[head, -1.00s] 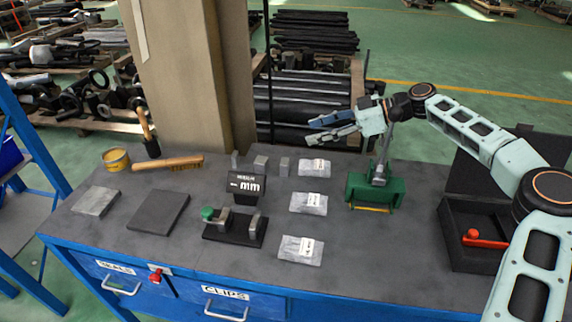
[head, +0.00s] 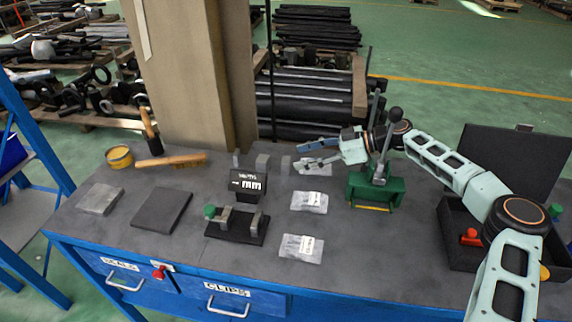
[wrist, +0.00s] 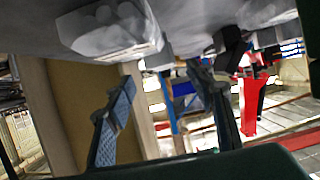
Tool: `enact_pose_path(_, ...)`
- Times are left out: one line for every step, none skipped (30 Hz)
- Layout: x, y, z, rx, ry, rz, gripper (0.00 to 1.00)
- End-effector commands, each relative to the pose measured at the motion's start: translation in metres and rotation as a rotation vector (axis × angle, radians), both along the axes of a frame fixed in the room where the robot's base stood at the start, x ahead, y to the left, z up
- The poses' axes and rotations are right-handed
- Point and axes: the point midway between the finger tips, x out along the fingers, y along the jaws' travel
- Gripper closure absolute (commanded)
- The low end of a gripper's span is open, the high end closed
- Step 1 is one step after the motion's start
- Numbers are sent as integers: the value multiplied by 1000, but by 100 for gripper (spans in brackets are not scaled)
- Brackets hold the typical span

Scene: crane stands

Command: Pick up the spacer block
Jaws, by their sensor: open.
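Small grey upright blocks stand in a row at the back of the bench: a left one (head: 237,159), a middle one (head: 262,163) and a right one (head: 285,165). I cannot tell which is the spacer block. My gripper (head: 300,157) is open and empty, its fingers pointing left, just right of the right block. It appears above the back clear bag (head: 317,169), which it partly covers. In the wrist view the two spread fingers (wrist: 162,80) show with nothing clearly held; the blocks there are hard to make out.
A green press (head: 377,188) with an upright lever stands right of the blocks, close beside my arm. A black display (head: 247,182) and a black fixture (head: 237,226) stand in front of them. More clear bags (head: 301,248) lie nearer. An open black case (head: 470,260) is at right.

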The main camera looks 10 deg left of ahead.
Motion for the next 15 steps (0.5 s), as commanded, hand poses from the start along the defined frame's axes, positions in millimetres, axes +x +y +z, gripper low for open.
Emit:
enact_pose_path(-2,9,-1,1,1,5,51)
enact_pose_path(-3,13,-3,1,1,4,51)
enact_pose_path(-3,19,-6,2,2,4,51)
enact_pose_path(-4,23,-7,2,2,5,51)
enact_pose_path(-4,27,-9,2,1,5,51)
enact_pose_path(-4,31,-11,1,0,3,51)
enact_pose_path(-4,33,-12,1,0,2,51)
enact_pose_path(-4,34,-13,1,0,1,51)
enact_pose_path(-4,35,-14,0,0,1,51)
enact_pose_path(-4,35,-14,0,0,0,51)
enact_pose_path(-4,35,-14,0,0,0,51)
enact_pose_path(-4,35,-14,0,0,0,51)
enact_pose_path(-4,35,-14,0,0,0,51)
enact_pose_path(-4,35,-14,0,0,1,51)
enact_pose_path(-4,35,-14,0,0,1,55)
